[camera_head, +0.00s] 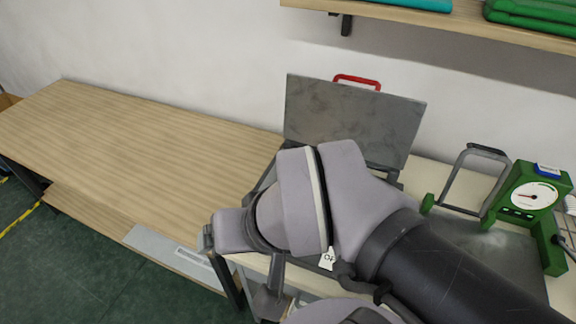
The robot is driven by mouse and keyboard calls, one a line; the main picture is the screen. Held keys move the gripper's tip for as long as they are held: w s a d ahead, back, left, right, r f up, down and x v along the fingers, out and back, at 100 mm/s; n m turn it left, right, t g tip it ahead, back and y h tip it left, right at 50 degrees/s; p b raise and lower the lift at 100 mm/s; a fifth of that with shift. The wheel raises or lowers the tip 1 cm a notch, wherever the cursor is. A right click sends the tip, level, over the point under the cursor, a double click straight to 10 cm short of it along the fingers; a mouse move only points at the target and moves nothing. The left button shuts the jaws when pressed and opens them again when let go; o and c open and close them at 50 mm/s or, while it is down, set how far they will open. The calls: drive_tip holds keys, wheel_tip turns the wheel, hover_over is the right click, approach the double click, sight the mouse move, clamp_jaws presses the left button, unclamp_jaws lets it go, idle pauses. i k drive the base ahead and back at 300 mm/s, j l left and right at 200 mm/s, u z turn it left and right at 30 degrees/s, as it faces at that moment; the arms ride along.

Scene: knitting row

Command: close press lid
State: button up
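The press lid (350,115) is a flat grey mottled plate with a red handle (357,82) on its top edge. It stands raised, nearly upright, at the back of the bench against the white wall. My arm covers most of the press body below it; only a dark side edge and a small white label (327,259) show around the arm. My grey arm reaches in from the lower right, its joint in front of the lid's lower part. I cannot make out my gripper's fingers, and whether any part of my arm touches the lid is unclear.
A long, bare wooden table (130,140) extends left. A green device with a dial (533,196) and a grey frame (470,180) stand at the right. A wall shelf (440,20) with teal and green items hangs above the lid.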

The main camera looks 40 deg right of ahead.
sight(384, 127)
drive_tip(key=z, duration=1.2)
